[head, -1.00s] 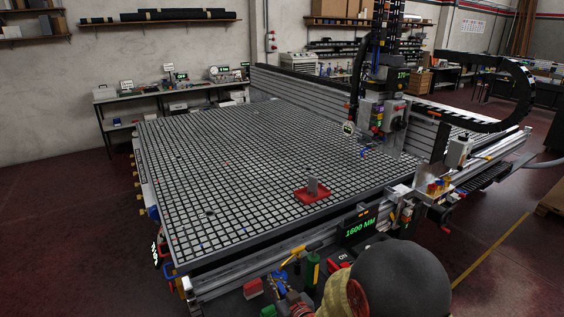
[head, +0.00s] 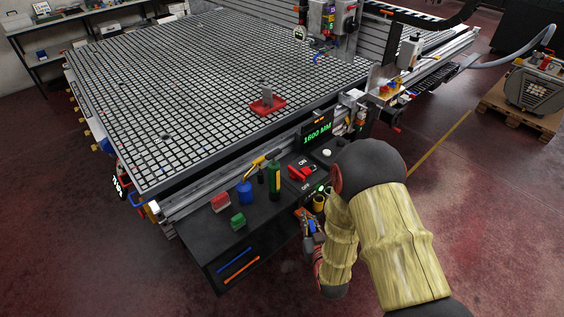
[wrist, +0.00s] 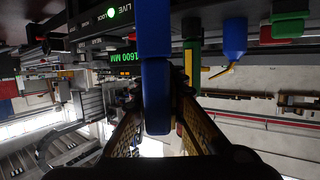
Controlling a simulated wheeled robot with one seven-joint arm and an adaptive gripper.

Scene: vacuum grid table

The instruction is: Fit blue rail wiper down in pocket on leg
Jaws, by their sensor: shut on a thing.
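The blue rail wiper (wrist: 156,85) is a blue bar in the middle of the wrist view. It runs from the top edge down between the fingers of my gripper (wrist: 159,100), which is shut on it. In the head view my gripper (head: 311,228) is low in front of the table, right of the black front shelf. My arm stands close to it there, and the held wiper is hard to make out. No pocket on the leg can be told for sure in either view.
The black shelf (head: 205,245) carries a red block (head: 220,202), a green block (head: 238,221), a blue bottle (head: 244,192) and a green bottle (head: 274,180). Dark yellow-rimmed cups (head: 319,203) are close to my gripper. The floor (head: 110,270) at front left is clear.

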